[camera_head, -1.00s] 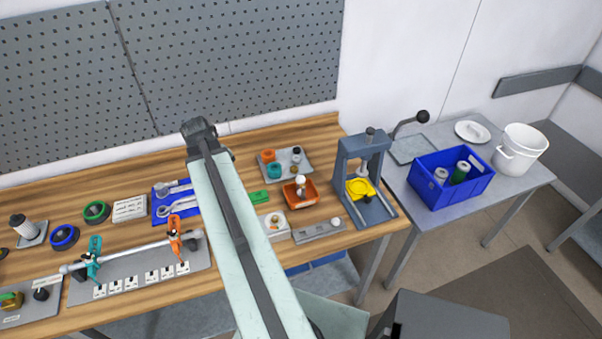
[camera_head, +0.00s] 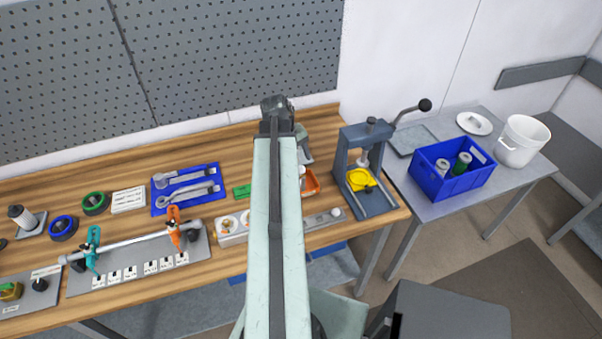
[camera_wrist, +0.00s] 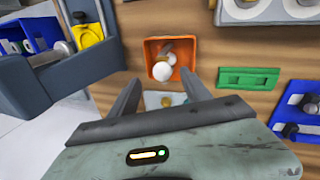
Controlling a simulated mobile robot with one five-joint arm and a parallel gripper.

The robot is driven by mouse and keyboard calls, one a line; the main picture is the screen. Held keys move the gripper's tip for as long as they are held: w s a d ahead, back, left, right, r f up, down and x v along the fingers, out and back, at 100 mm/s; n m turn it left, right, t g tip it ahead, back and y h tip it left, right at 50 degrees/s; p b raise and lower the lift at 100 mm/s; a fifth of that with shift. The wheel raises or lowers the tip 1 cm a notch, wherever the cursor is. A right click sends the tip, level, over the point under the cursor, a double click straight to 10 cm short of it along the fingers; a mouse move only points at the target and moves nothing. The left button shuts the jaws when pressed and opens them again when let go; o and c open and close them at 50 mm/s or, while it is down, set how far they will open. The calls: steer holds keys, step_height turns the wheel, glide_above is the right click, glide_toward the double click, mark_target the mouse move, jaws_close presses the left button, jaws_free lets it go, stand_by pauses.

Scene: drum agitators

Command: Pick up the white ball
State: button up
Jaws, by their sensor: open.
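The white ball (camera_wrist: 162,71) lies in an orange tray (camera_wrist: 187,74) on the bench in the wrist view. A smaller pale rounded item touches or sits close to it there. In the head view my arm partly covers the orange tray (camera_head: 312,186), and only a bit of white shows at its left edge. My gripper (camera_wrist: 160,92) is open, its fingers pointing up the wrist view with a gap between them. The ball shows beyond the fingertips, apart from them.
A press (camera_head: 366,165) with a yellow dish stands right of the orange tray. A grey tray (camera_head: 304,145) is behind, partly hidden. A green block (camera_wrist: 248,79) lies beside the orange tray. A grey rail (camera_head: 325,218) and white block (camera_head: 232,232) are in front.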

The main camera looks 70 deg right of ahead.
mark_target(300, 167)
steer(key=b+x, duration=0.2)
steer(key=x, duration=0.1)
steer(key=b+x, duration=0.1)
steer(key=x, duration=0.1)
steer(key=shift+w+b, duration=0.25)
steer(key=shift+b, duration=0.15)
steer(key=shift+a+r, duration=0.1)
steer(key=shift+r, duration=0.1)
steer(key=shift+c, duration=0.4)
jaws_close()
steer(key=shift+r, duration=0.1)
